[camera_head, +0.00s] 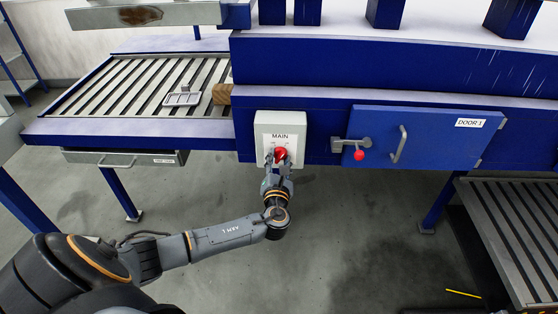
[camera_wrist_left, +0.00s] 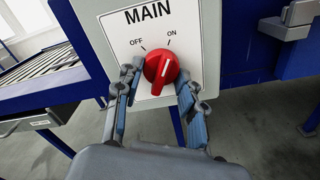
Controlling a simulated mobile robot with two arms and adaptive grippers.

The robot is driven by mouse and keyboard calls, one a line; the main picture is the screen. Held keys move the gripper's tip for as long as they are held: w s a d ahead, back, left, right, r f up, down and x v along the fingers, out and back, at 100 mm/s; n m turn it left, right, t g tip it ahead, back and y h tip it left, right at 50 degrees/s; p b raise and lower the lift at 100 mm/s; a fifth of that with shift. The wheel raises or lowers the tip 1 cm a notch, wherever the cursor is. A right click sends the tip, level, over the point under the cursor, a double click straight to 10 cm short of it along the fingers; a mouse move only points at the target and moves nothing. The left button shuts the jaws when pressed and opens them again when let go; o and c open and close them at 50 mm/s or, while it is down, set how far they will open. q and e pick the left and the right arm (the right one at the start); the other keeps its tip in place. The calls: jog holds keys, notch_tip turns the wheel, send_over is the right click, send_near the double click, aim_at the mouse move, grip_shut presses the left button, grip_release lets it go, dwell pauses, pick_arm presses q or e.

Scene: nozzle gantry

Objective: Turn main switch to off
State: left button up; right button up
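The main switch is a red rotary knob (camera_head: 281,153) on a pale box (camera_head: 290,125) labelled MAIN. In the left wrist view the knob (camera_wrist_left: 160,68) has a white line tilted up and right, towards the ON mark; OFF is at its upper left. My left gripper (camera_head: 277,162) is in front of the box, with its fingers on either side of the knob. In the left wrist view the left gripper (camera_wrist_left: 157,83) is open; a gap shows between its left finger and the knob. The right finger overlaps the knob's edge, so contact there is unclear. My right gripper is not in view.
Right of the box is a blue door (camera_head: 430,140) labelled DOOR 1, with a grey handle and a latch with a red ball (camera_head: 359,155). A slatted table (camera_head: 140,85) with a drawer (camera_head: 125,159) below is on the left. The floor below the box is open.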

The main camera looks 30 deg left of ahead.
pick_arm(q)
jog(key=shift+n, duration=0.5)
jog(key=shift+c, duration=0.2)
jog(key=n+b, duration=0.2)
jog(key=n, duration=0.2)
jog(key=shift+d+f+n, duration=0.1)
jog(key=shift+f+n, duration=0.05)
jog(key=shift+n, duration=0.25)
jog(key=n+b, duration=0.2)
jog(key=n, duration=0.2)
jog(key=shift+w, duration=0.1)
jog(key=shift+n+b, duration=0.6)
jog(key=shift+n, duration=0.4)
jog(key=shift+r+n, duration=0.2)
jog(key=shift+n, duration=0.1)
jog(key=o, duration=1.2)
jog(key=shift+c, duration=0.2)
